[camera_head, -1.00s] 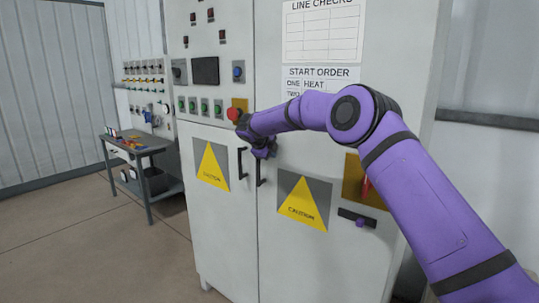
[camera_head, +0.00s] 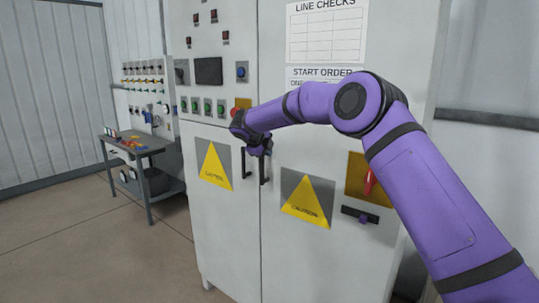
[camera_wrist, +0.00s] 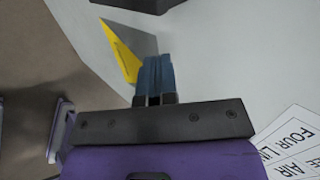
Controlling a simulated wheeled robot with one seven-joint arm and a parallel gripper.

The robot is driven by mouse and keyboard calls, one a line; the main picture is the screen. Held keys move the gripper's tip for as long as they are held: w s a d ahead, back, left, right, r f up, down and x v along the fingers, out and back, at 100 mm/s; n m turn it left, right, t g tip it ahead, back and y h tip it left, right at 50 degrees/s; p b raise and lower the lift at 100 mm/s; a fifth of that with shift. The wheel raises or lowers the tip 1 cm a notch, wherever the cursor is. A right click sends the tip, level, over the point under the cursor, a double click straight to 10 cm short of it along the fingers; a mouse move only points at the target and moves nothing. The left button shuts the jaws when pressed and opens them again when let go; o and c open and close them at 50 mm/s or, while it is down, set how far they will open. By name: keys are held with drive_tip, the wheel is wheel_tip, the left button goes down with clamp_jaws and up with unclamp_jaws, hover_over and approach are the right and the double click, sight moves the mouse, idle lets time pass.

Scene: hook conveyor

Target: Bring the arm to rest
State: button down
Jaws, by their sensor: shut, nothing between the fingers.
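My purple arm reaches in from the right in the head view, across the front of a grey control cabinet (camera_head: 225,255). My gripper (camera_head: 262,148) is in front of the cabinet near the two black door handles (camera_head: 264,168), below the button row. In the wrist view my gripper (camera_wrist: 154,62) shows its blue fingers together with nothing between them. They point toward the cabinet face, beside a yellow caution sign (camera_wrist: 118,48). Whether the fingers touch the cabinet cannot be told.
A red button (camera_head: 236,112) is partly hidden behind my wrist. A workbench (camera_head: 150,150) stands at the left. Open floor (camera_head: 90,240) lies at the lower left.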

drive_tip(key=a+v, duration=0.1)
drive_tip(key=v, duration=0.6)
drive_tip(key=s+d+r+n+t+y, duration=0.2)
drive_tip(key=r+n+t, duration=0.15)
drive_tip(key=r, duration=0.55)
drive_tip(key=s+d+r+n+t+y, duration=0.1)
drive_tip(key=s+r+n+t, duration=0.2)
drive_tip(key=r, duration=0.6)
drive_tip(key=s+d+r+n+t+y, duration=0.25)
drive_tip(key=s+r+n+y, duration=0.4)
drive_tip(key=s+n, duration=0.35)
drive_tip(key=s+d+f+n+g+h, duration=0.1)
drive_tip(key=s+d+f+n+g, duration=0.2)
drive_tip(key=s, duration=1.1)
drive_tip(key=s+d+f+n+g+h, duration=0.1)
drive_tip(key=s+d+f+n+g, duration=0.2)
drive_tip(key=s+d+f, duration=0.6)
drive_tip(key=s+d+f+n+g+h, duration=0.2)
drive_tip(key=s+d+f+g, duration=0.3)
drive_tip(key=s, duration=1.4)
drive_tip(key=d+f+n, duration=0.1)
drive_tip(key=d+f, duration=0.1)
drive_tip(key=d, duration=0.1)
drive_tip(key=shift+d, duration=0.4)
drive_tip(key=shift+w+r, duration=0.1)
drive_tip(key=shift+w, duration=0.05)
